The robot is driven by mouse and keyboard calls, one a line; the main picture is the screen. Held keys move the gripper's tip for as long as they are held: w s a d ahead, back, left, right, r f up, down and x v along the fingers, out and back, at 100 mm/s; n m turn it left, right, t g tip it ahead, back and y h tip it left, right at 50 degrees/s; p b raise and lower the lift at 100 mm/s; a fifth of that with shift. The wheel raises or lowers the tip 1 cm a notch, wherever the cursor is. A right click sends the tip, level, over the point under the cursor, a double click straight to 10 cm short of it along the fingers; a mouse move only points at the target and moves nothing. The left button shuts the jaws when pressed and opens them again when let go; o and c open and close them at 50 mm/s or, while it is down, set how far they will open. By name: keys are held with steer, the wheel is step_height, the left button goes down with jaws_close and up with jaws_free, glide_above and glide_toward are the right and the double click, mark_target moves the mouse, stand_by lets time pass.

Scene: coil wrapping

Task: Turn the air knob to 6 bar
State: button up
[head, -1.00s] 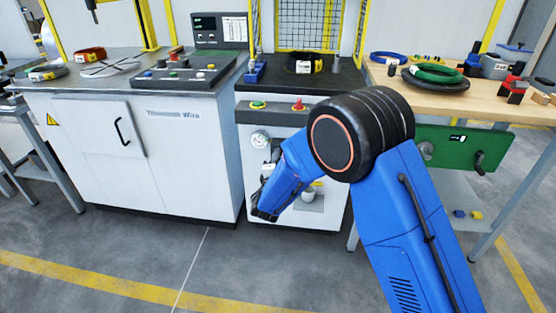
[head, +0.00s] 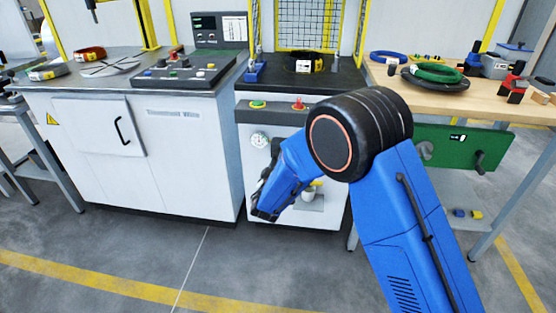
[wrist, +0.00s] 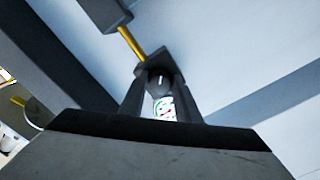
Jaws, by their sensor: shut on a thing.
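The air knob (wrist: 158,82) is a dark round knob with a small pale mark, seen between my fingers in the wrist view. My gripper (wrist: 160,76) is shut on it, one finger at each side. Part of a white dial with green and red marks (wrist: 165,108) shows just below the knob in that view. In the head view a round white pressure gauge (head: 259,140) is on the front of the middle cabinet. My gripper (head: 265,202) is low in front of that cabinet there, and the knob is hidden. The gauge reading is too small to tell.
A yellow pipe (wrist: 131,42) runs from a grey block to the knob's housing. A green button (head: 258,104) and a red button (head: 298,104) sit above the gauge. A white cabinet (head: 190,160) stands left, a wooden bench (head: 500,104) right. The floor in front is clear.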

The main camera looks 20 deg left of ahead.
steer(key=shift+f+m, duration=0.2)
steer(key=shift+m, duration=4.4)
steer(key=shift+a, duration=0.1)
steer(key=o, duration=1)
steer(key=v, duration=1.7)
steer(key=shift+s, duration=0.2)
steer(key=shift+r, duration=0.1)
